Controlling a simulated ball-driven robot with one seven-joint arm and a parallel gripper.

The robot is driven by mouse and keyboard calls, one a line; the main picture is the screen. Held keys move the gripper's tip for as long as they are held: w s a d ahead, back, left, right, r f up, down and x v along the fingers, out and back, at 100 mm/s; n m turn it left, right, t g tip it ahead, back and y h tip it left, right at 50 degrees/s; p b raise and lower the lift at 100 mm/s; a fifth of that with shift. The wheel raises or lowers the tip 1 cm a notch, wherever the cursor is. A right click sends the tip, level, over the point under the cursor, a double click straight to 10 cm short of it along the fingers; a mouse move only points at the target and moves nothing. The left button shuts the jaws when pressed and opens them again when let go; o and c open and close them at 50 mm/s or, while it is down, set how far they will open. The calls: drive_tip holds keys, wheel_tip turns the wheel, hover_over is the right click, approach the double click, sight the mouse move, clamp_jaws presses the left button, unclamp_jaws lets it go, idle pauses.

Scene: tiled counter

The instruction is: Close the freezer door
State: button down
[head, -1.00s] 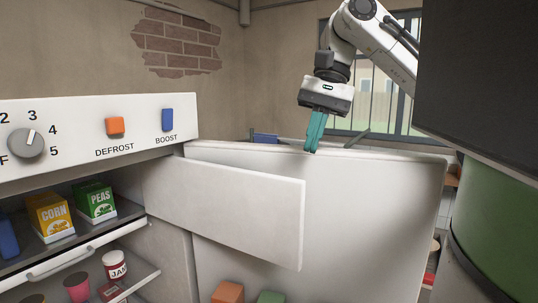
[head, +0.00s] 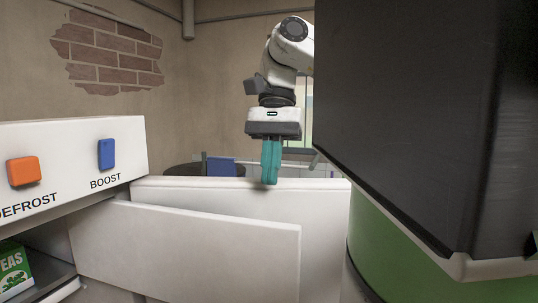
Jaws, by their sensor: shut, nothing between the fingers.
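The freezer door (head: 190,250) is the smaller white flap at the lower middle of the head view. It stands open, swung out from the white fridge-freezer body at left. The larger white fridge door (head: 315,205) also stands open behind it. My gripper (head: 269,182) has teal fingers pointing down, shut and empty. The fingertips overlap the top edge of the larger door in the picture, above and behind the freezer door. I cannot tell whether they touch the larger door. The freezer door's lower right part runs out of the picture.
The control panel (head: 75,165) with an orange and a blue button is at left. A green peas box (head: 13,272) sits inside the compartment below it. My dark body and green column fill the right side. A blue object (head: 222,167) shows behind the larger door.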

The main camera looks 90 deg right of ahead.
drive_tip(key=shift+p+x, duration=0.3)
drive_tip(key=shift+x, duration=2.45)
drive_tip(key=shift+a, duration=0.1)
